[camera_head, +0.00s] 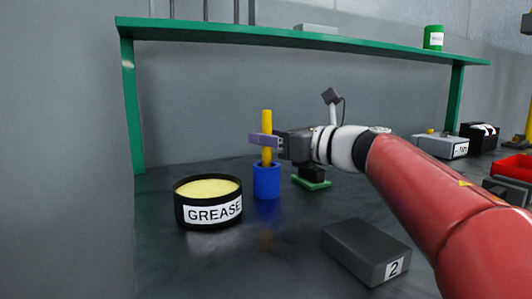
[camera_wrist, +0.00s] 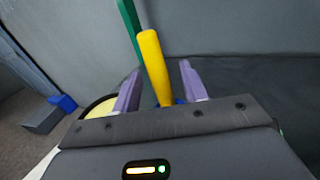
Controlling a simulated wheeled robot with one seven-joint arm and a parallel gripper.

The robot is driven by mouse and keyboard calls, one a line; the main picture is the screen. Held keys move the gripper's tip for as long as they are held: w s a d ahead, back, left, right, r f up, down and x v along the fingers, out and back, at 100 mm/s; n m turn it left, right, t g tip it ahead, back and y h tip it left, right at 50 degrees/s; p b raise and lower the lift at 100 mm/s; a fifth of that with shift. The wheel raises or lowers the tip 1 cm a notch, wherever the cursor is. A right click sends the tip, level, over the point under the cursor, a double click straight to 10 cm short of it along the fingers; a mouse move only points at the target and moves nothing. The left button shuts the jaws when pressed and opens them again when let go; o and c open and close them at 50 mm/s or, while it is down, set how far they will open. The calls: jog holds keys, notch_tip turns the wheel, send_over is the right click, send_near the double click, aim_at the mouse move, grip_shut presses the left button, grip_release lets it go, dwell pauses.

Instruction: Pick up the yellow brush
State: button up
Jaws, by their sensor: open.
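The yellow brush (camera_head: 267,125) stands upright in a blue cup (camera_head: 267,182) on the dark table in the head view. Its lower end is hidden inside the cup. My gripper (camera_head: 262,141) is level with the brush's handle, above the cup's rim. In the wrist view the yellow brush (camera_wrist: 153,65) rises between the two purple fingers of my gripper (camera_wrist: 160,88), with a gap visible on its right side. The fingers are open; I cannot tell whether either one touches the handle.
A black grease tub (camera_head: 208,206) stands left of the cup. A dark grey box (camera_head: 365,252) marked 2 lies at the front right. A green stand (camera_head: 311,182) is behind my gripper. A green shelf (camera_head: 290,39) spans above. A red bin (camera_head: 513,166) is at far right.

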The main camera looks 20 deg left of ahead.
jog(key=shift+w+a, duration=0.1)
jog(key=shift+a, duration=0.4)
grip_shut()
jog(key=shift+r, duration=0.1)
